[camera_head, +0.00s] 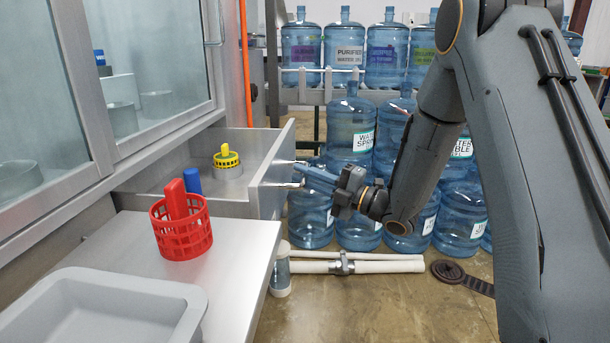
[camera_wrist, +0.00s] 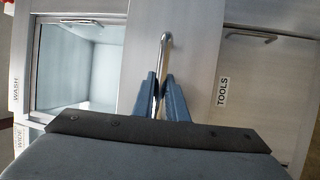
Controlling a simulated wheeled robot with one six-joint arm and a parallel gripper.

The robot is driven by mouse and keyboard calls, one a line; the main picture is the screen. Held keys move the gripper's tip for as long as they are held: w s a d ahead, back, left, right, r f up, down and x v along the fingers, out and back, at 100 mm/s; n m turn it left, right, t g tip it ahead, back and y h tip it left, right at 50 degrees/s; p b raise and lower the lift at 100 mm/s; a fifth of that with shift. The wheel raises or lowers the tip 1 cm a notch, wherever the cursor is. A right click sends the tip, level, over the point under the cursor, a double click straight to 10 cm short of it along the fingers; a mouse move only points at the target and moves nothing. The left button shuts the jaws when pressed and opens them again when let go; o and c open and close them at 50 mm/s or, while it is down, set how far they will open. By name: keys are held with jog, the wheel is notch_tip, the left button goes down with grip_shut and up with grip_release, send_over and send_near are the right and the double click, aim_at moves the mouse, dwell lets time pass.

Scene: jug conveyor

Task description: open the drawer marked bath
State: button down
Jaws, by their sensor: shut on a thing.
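A grey drawer (camera_head: 275,175) stands pulled out from the cabinet, with a yellow item (camera_head: 227,158) inside it. My gripper (camera_head: 305,178) is at the outer face of its front, at the handle. In the wrist view my gripper (camera_wrist: 160,98) is shut on an upright metal bar handle (camera_wrist: 166,50), which runs between the two blue fingers. No label reading bath is legible in either view. A label reading TOOLS (camera_wrist: 222,92) is to the right of the held handle, and one reading WASH (camera_wrist: 16,90) is at the far left.
A red basket (camera_head: 181,230) stands on the counter (camera_head: 235,255) near a grey tray (camera_head: 110,305). Glass-fronted cabinet doors (camera_head: 150,55) are at the left. Water jugs (camera_head: 350,130) fill racks behind my gripper. White pipes (camera_head: 365,265) lie on the floor below.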

jog(key=shift+w+d, duration=0.1)
jog(key=c, duration=1.8)
grip_release()
jog(key=shift+o, duration=0.2)
jog(key=p+v, duration=0.1)
jog(key=v, duration=0.6)
jog(key=shift+s+d, duration=0.3)
